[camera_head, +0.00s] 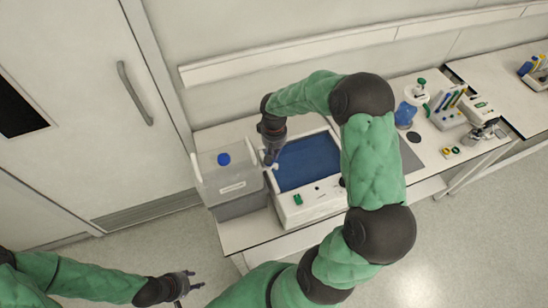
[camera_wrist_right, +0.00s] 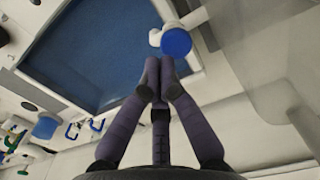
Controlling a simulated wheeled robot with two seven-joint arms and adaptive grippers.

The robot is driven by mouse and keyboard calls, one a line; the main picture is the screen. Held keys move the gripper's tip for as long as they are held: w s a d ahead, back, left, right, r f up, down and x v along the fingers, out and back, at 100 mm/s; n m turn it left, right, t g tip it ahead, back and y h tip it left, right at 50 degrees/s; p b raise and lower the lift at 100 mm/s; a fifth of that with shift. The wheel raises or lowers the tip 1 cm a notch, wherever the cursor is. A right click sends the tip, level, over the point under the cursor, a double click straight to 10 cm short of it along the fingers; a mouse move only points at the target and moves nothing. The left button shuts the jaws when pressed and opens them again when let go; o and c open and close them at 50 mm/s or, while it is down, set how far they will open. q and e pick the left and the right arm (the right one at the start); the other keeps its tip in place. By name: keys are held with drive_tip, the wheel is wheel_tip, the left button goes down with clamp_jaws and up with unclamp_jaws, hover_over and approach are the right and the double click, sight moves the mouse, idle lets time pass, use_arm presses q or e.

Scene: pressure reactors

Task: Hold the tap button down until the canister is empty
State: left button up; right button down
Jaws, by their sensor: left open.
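The canister (camera_head: 215,186) is a clear, boxy container with a blue cap on top, standing at the left end of the bench. Its liquid level is hard to make out. In the right wrist view the white tap (camera_wrist_right: 155,37) carries a round blue tap button (camera_wrist_right: 176,43). My right gripper (camera_head: 271,160) is beside the canister's right side, pointing down. In the wrist view its fingertips (camera_wrist_right: 159,63) are together, with nothing seen between them, just below the button; I cannot tell whether they touch it. My left gripper (camera_head: 192,281) is open and empty, low at the left, away from the bench.
A white bath unit with a blue inside (camera_head: 308,160) stands right of the canister, with a green switch (camera_head: 298,199) on its front. A blue flask (camera_head: 405,114) and a rack with small tubes (camera_head: 447,115) stand further right. A door (camera_head: 80,100) is at the left.

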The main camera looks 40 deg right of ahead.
sight(274, 164)
wheel_tip(274, 164, up, 9)
drive_tip(key=shift+f, duration=0.2)
idle(0.6)
